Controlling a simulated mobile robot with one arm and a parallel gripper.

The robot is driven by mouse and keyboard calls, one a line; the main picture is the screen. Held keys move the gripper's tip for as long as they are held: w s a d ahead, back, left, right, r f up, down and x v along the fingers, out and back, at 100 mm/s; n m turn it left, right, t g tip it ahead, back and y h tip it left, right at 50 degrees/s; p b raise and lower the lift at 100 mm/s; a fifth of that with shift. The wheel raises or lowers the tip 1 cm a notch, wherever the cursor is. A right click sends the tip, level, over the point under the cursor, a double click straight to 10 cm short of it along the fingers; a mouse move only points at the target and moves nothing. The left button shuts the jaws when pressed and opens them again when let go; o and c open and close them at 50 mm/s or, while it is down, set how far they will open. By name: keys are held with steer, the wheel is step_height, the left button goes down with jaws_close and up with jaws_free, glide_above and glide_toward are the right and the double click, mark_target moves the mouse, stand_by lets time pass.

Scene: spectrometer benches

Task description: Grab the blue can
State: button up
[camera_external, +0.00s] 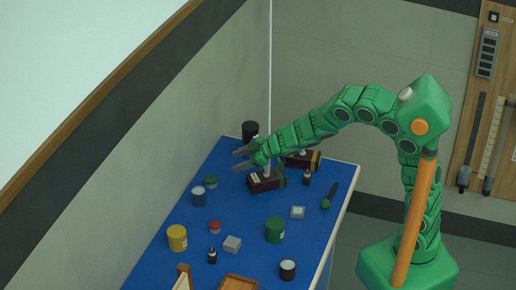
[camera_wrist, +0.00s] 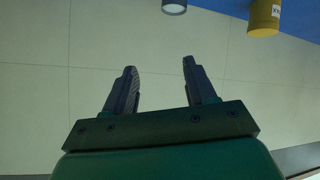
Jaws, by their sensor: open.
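The blue can (camera_external: 199,198), with a pale lid, stands upright on the blue-topped table near its left edge. In the wrist view a can with a grey end, most likely the blue can (camera_wrist: 174,7), is cut off by the top edge. My gripper (camera_external: 237,160) is in the air over the far part of the table, above and to the right of the blue can in the external view. In the wrist view my gripper (camera_wrist: 159,70) is open with nothing between its fingers, which are apart from the can.
A green-lidded jar (camera_external: 211,181) stands close behind the blue can, and a red-lidded jar (camera_external: 214,227) in front. A yellow can (camera_external: 177,238) is nearer. Dark boxes (camera_external: 265,181) lie below my wrist; a black cylinder (camera_external: 250,132) stands behind. The wall borders the table's left side.

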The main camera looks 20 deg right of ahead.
steer(key=s+a+f+n+g+y, duration=0.2)
steer(key=s+a+f+n+g, duration=0.15)
steer(key=s+a, duration=0.5)
steer(key=n+g+y, duration=0.2)
steer(key=n+g, duration=0.1)
steer(key=g, duration=0.3)
glide_above(214, 249)
steer(key=d, duration=0.4)
step_height(214, 249, down, 3)
steer(key=shift+h, duration=0.3)
steer(key=shift+w+a+f, duration=0.1)
steer(key=shift+w+f, duration=0.05)
steer(key=shift+f, duration=1)
steer(key=shift+w+f, duration=0.2)
steer(key=shift+f, duration=0.95)
steer(key=shift+w+a+f, duration=0.1)
steer(key=shift+w+f, duration=0.05)
steer(key=shift+f, duration=1)
steer(key=shift+x, duration=2.45)
jaws_close()
